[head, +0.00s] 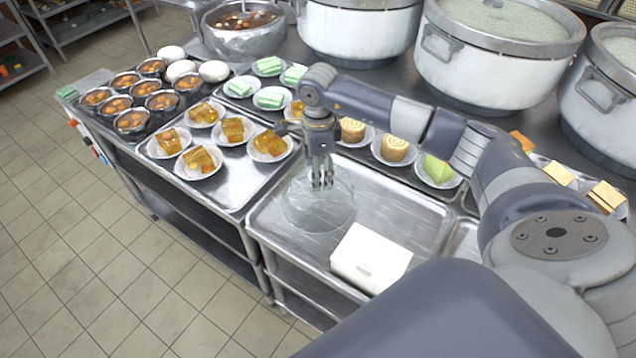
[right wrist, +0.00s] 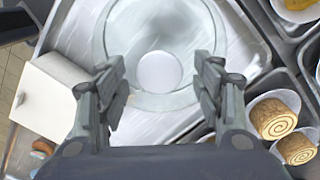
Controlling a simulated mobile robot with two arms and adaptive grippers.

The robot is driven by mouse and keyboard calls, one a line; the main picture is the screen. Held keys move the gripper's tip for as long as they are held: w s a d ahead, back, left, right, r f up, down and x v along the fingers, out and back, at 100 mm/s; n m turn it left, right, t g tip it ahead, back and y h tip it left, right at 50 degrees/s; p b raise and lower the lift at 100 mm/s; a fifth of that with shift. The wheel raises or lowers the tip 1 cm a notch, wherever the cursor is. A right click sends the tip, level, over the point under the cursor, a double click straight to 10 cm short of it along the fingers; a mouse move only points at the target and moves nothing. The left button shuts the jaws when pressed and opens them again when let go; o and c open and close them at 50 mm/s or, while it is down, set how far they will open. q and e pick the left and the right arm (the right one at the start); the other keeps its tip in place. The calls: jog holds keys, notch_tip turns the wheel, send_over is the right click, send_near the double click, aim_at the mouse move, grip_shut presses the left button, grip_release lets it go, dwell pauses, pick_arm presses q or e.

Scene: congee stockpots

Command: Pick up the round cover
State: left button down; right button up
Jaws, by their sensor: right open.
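The round cover (head: 305,212) is clear, see-through and round, and sits in a metal tray (head: 408,210) on the serving counter. In the right wrist view the cover (right wrist: 115,35) shows as a wide clear ring with a pale disc in its middle. My right gripper (head: 322,184) points down over the cover, with its fingertips overlapping it in the head view. In the right wrist view my right gripper (right wrist: 160,75) has its fingers apart, with the cover beyond them. I cannot tell whether they touch it. My left gripper is not in view.
A white box (head: 370,258) stands in the same tray, near its front edge. Plates of cake rolls (head: 395,148) lie behind the tray, and plates of pastries (head: 200,160) lie to the left. Large stockpots (head: 470,75) line the back.

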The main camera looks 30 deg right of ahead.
jog(key=shift+c, duration=0.5)
jog(key=c, duration=0.9)
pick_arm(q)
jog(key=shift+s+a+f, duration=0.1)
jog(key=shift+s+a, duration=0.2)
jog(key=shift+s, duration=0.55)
pick_arm(e)
grip_shut()
jog(key=shift+r, duration=0.1)
